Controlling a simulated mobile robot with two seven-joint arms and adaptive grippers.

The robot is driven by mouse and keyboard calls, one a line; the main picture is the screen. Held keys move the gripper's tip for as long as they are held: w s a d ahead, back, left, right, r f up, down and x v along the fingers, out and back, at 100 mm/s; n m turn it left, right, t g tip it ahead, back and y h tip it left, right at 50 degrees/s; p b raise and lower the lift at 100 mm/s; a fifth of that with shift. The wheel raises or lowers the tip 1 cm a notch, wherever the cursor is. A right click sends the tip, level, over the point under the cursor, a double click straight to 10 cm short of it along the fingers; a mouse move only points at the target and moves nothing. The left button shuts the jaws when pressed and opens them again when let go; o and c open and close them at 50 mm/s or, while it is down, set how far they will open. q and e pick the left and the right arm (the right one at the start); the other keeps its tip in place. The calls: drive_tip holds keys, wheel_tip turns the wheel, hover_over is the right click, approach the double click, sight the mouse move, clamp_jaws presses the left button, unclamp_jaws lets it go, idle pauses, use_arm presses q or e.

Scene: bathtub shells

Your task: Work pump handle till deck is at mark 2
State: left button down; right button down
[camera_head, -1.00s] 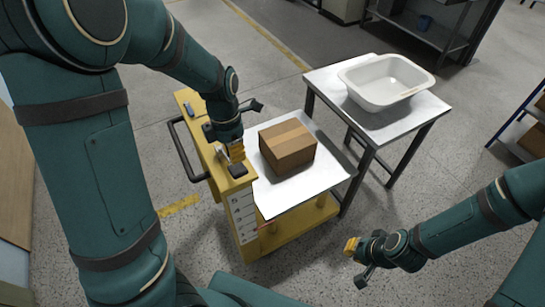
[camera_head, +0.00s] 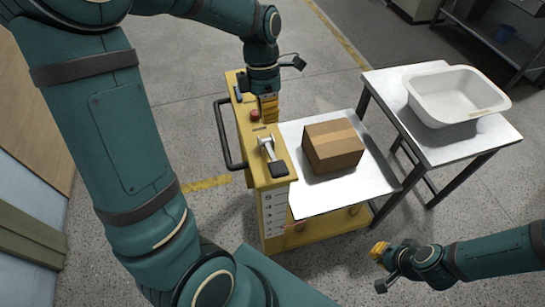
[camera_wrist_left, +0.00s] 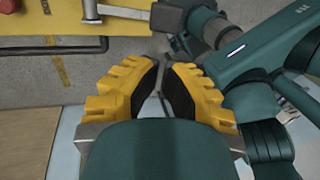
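The yellow lift cart (camera_head: 262,185) stands centre with a white numbered scale (camera_head: 270,217) on its near face. The pump handle (camera_head: 268,150) is a pale metal lever with a black grip (camera_head: 279,169), lying toward the near end of the cart top. The pale deck (camera_head: 337,195) carries a brown box (camera_head: 333,147). A small red pointer (camera_head: 293,228) is beside the scale's lower figures; its exact mark is too small to read. My left gripper (camera_head: 268,110) is behind the handle, apart from it; its fingers (camera_wrist_left: 163,75) are empty with a narrow gap. My right gripper (camera_head: 378,249) hangs low right.
A side table (camera_head: 430,145) with a white basin (camera_head: 455,97) stands right of the deck. A black push bar (camera_head: 222,135) projects from the cart's left. A red button (camera_head: 255,115) sits on the cart top near my left gripper. Floor in front is clear.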

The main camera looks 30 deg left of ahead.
sight(273, 165)
use_arm(q)
drive_tip(key=b+x, duration=0.1)
drive_tip(key=x, duration=1.3)
drive_tip(key=shift+s, duration=0.1)
